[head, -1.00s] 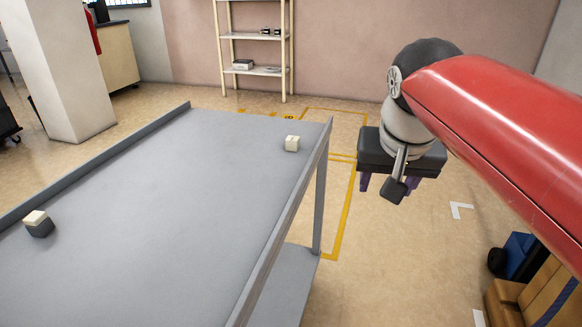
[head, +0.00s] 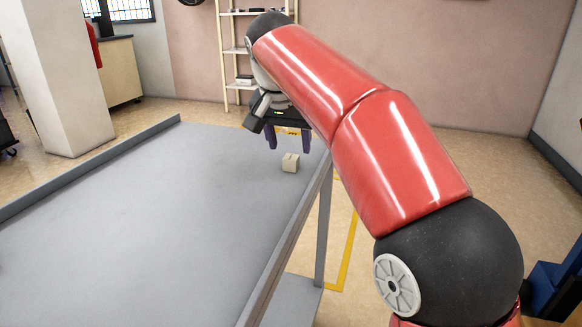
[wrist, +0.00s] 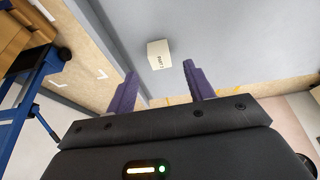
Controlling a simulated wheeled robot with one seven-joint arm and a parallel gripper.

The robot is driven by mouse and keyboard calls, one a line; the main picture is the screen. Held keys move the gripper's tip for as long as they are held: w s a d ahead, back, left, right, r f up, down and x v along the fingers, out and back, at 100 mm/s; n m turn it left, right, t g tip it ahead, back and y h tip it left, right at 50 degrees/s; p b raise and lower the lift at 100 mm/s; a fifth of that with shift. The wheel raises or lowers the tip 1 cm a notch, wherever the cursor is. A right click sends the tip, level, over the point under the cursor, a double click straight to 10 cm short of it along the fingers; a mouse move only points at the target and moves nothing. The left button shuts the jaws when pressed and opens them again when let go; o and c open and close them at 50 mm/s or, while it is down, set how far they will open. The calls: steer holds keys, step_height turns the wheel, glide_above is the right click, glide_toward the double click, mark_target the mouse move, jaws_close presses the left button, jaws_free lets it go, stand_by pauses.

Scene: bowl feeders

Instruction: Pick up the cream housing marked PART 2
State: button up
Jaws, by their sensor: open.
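The cream housing (head: 290,162) is a small block standing on the grey table (head: 150,210), near its far right corner. In the wrist view the housing (wrist: 159,54) shows dark lettering on one face; it looks like PART with a character I cannot read surely. My gripper (head: 287,143) is open and empty, its purple fingers pointing down above the table's far end, close to the housing in the head view. In the wrist view the housing appears beyond and between the two fingertips (wrist: 159,70), not touching them.
The table has a raised rim (head: 90,165) along its left side and another along its right. A shelf rack (head: 238,60) stands at the back wall and a pillar (head: 62,75) at the left. The middle of the table is clear.

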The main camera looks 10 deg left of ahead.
mark_target(291, 157)
steer(key=b+x, duration=0.1)
steer(key=x, duration=0.3)
steer(key=shift+s, duration=0.15)
steer(key=shift+c, duration=0.4)
steer(key=c, duration=1)
